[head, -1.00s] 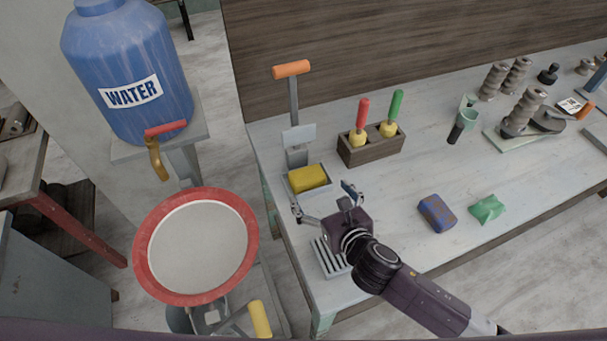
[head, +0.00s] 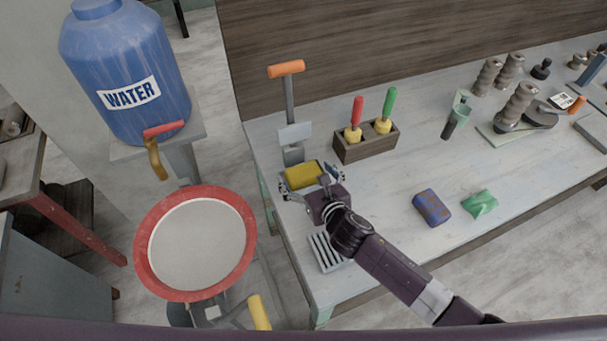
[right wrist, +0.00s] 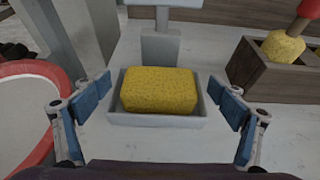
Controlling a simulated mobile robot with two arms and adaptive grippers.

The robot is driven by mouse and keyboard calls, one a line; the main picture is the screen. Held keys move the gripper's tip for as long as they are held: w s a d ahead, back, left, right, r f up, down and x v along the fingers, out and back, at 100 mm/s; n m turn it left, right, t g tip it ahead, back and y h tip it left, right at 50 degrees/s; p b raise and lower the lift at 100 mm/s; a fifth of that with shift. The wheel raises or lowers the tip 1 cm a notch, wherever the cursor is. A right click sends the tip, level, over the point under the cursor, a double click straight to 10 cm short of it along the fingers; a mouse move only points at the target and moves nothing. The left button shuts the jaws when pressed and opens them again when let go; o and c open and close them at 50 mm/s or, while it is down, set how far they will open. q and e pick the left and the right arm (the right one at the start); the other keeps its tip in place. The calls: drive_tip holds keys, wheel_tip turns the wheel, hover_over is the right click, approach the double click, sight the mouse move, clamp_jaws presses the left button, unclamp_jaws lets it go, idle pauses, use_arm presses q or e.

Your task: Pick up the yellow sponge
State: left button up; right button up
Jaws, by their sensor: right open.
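The yellow sponge (head: 302,174) sits in a shallow grey tray at the left end of the workbench. In the right wrist view the sponge (right wrist: 160,90) lies flat, centred between my fingers, with the tray rim (right wrist: 155,121) around it. My right gripper (head: 311,183) is open and empty just in front of the sponge. Its blue finger pads (right wrist: 160,102) stand to either side of the tray, apart from the sponge. In the head view the gripper hides the tray's front part. My left gripper is not in view.
A wooden block (head: 365,143) with red- and green-handled tools stands right of the sponge. An orange-handled upright tool (head: 288,95) rises behind it. A slatted rack (head: 326,252) lies in front. A red-rimmed round basin (head: 147,225) is at left.

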sight(306, 175)
drive_tip(key=shift+c, duration=0.2)
drive_tip(key=c, duration=1.1)
drive_tip(key=shift+o, duration=0.2)
wheel_tip(306, 175, up, 20)
